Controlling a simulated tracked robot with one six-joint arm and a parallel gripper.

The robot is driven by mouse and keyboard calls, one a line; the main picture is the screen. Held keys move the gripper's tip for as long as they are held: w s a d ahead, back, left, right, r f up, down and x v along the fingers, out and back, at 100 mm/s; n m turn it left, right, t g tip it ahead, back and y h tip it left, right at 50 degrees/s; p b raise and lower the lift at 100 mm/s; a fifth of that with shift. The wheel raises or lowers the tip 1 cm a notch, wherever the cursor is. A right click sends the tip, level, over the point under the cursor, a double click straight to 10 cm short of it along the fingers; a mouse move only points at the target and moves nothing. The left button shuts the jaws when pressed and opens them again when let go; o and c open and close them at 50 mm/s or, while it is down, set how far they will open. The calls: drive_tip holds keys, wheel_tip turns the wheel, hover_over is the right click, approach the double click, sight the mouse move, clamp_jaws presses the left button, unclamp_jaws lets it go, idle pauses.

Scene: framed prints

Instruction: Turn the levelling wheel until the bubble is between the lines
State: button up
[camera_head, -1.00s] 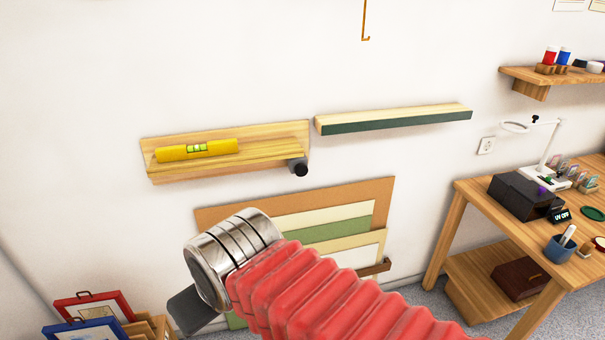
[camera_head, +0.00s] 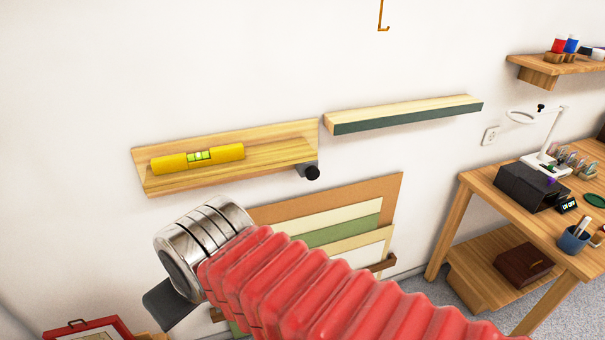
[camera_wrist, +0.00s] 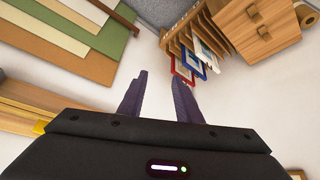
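A yellow spirit level (camera_head: 170,163) lies on a wooden wall shelf (camera_head: 270,152) in the head view. Its green vial (camera_head: 201,156) shows near the middle, but the bubble is too small to place against the lines. A black levelling wheel (camera_head: 312,172) sits under the shelf's right end. My gripper is largely hidden behind my wrist in the head view, below the shelf and apart from the wheel. In the wrist view my gripper (camera_wrist: 160,85) has its two fingers spread, with nothing between them.
A second shelf with a green front edge (camera_head: 410,117) is to the right. Coloured boards (camera_head: 345,225) lean below. A wooden workbench (camera_head: 475,190) stands at the right. A frame rack (camera_wrist: 195,40) shows in the wrist view. The wall around the wheel is clear.

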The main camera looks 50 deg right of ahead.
drive_tip(key=shift+w+d, duration=0.1)
drive_tip(key=shift+w, duration=0.1)
drive_tip(key=shift+o, duration=1.6)
drive_tip(key=shift+w+d, duration=0.25)
drive_tip(key=shift+d, duration=0.05)
drive_tip(key=shift+o, duration=1.2)
drive_tip(key=w+d+f+m+t+h, duration=0.1)
drive_tip(key=w+d+h, duration=0.2)
drive_tip(key=w+d, duration=0.4)
drive_tip(key=d, duration=0.4)
drive_tip(key=shift+w+f+m+t, duration=0.25)
drive_tip(key=shift+w+m+t, duration=0.05)
drive_tip(key=shift+m+t, duration=0.1)
drive_tip(key=w+d+f+t+h, duration=0.1)
drive_tip(key=d+f+t+h, duration=0.15)
drive_tip(key=d, duration=1.05)
drive_tip(key=d+f+t+h, duration=0.2)
drive_tip(key=d+f, duration=0.2)
drive_tip(key=d, duration=0.9)
drive_tip(key=s+d+f+m+t+h, duration=0.1)
drive_tip(key=s+d+m+t, duration=0.1)
drive_tip(key=s+d, duration=0.3)
drive_tip(key=s+t, duration=0.1)
drive_tip(key=s, duration=0.3)
drive_tip(key=shift+f+h, duration=0.15)
drive_tip(key=shift+h, duration=0.2)
